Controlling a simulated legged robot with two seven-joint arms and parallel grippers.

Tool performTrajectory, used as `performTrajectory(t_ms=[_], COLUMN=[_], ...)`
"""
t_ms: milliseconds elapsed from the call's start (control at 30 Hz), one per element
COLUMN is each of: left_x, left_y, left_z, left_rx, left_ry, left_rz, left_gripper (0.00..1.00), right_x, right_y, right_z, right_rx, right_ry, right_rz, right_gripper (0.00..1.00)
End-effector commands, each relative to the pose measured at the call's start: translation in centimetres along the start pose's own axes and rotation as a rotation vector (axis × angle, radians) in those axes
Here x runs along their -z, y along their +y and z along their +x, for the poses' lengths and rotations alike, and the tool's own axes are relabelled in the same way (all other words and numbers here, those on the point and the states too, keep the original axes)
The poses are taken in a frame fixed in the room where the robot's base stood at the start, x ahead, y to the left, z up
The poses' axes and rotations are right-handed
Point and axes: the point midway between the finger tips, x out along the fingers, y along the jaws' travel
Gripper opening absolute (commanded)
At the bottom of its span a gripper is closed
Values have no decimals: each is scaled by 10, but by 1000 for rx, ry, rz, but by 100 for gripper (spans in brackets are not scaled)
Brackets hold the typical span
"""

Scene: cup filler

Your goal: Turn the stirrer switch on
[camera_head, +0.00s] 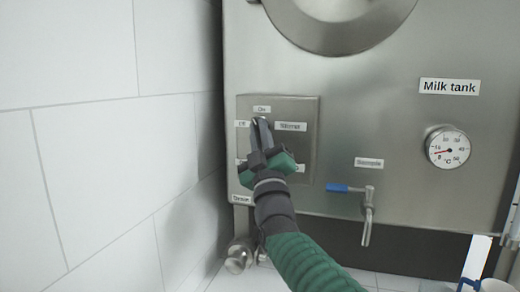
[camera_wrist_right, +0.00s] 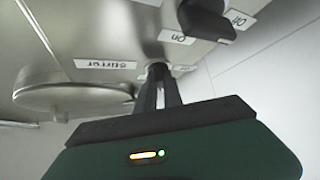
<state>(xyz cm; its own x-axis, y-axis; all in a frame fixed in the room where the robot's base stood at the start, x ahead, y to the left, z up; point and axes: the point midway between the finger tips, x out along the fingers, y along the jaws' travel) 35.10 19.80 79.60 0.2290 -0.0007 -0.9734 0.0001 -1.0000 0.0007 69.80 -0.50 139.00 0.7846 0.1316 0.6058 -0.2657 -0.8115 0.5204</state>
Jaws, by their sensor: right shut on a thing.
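The stirrer switch (camera_wrist_right: 157,71) is a small dark knob on the tank's control panel (camera_head: 310,150). Its labels read On above, Off to the left and Stirrer (camera_head: 290,126) to the right. My right gripper (camera_head: 262,122) reaches up to it from below and is shut on the knob, its fingertips hiding most of it. In the wrist view the fingers (camera_wrist_right: 159,85) close on the knob beside the Stirrer label (camera_wrist_right: 105,64). The switch's exact angle cannot be told. My left gripper is not in view.
A second black knob (camera_wrist_right: 207,18) sits close by on the same panel. The steel milk tank (camera_head: 385,110) carries a round thermometer (camera_head: 448,147) and a blue-handled tap (camera_head: 366,205). A tiled wall (camera_head: 100,140) stands close on the left.

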Motion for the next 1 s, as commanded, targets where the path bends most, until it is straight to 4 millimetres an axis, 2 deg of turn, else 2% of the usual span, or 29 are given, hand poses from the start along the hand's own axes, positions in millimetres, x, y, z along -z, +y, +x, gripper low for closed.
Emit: performTrajectory(t_ms=[33,500,1000], left_x=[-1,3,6], left_y=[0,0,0], left_z=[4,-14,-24], left_rx=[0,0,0], left_ry=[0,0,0], left_rz=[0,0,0], left_gripper=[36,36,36], right_x=[-7,-3,-4], right_y=[-10,-11,-12], right_z=[-3,2,0], right_rx=[-17,-287,-388], right_ry=[-10,-13,-11], right_rz=[31,299,398], right_gripper=[0,0,0])
